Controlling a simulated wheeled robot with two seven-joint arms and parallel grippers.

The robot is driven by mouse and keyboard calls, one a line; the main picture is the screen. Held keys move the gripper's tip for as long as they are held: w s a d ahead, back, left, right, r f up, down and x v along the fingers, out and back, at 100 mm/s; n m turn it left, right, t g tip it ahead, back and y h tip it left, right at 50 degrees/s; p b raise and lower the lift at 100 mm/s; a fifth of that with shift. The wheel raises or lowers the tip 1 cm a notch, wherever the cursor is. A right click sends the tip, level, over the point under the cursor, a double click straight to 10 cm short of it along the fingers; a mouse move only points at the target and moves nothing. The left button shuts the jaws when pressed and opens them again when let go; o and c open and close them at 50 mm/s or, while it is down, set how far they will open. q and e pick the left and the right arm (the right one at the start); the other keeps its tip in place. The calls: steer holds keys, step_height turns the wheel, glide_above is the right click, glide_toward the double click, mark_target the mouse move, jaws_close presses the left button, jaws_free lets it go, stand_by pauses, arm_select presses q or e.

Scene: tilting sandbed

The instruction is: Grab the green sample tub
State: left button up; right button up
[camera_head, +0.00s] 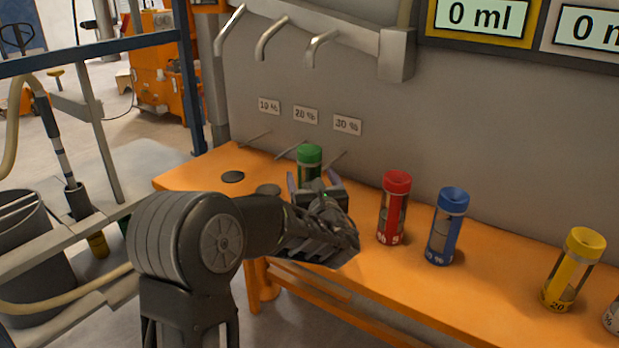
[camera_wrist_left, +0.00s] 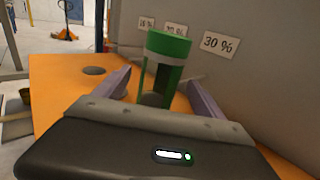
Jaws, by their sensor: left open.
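The green sample tub (camera_head: 309,157) stands upright on the orange bench, below the percent labels. In the head view its lower part is hidden behind my left gripper (camera_head: 318,187). In the left wrist view the tub (camera_wrist_left: 166,62) stands between the two fingers of the open left gripper (camera_wrist_left: 162,92), with a gap showing on each side. I cannot tell whether the fingers touch it. My right gripper is not in view.
On the orange bench (camera_head: 420,292), a red tub (camera_head: 394,208), a blue tub (camera_head: 447,227) and a yellow tub (camera_head: 574,270) stand to the right. A dark round spot (camera_head: 233,177) lies on the left end. Metal spouts (camera_head: 272,38) hang from the wall above.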

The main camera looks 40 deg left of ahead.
mark_target(310, 149)
arm_select(q)
steer(key=x, duration=0.2)
steer(key=shift+w+a, duration=0.2)
steer(key=shift+a, duration=0.1)
stand_by(0.3)
jaws_close()
stand_by(0.7)
steer(key=shift+r, duration=0.1)
step_height(310, 149, up, 10)
steer(key=shift+f, duration=0.1)
stand_by(0.4)
stand_by(0.5)
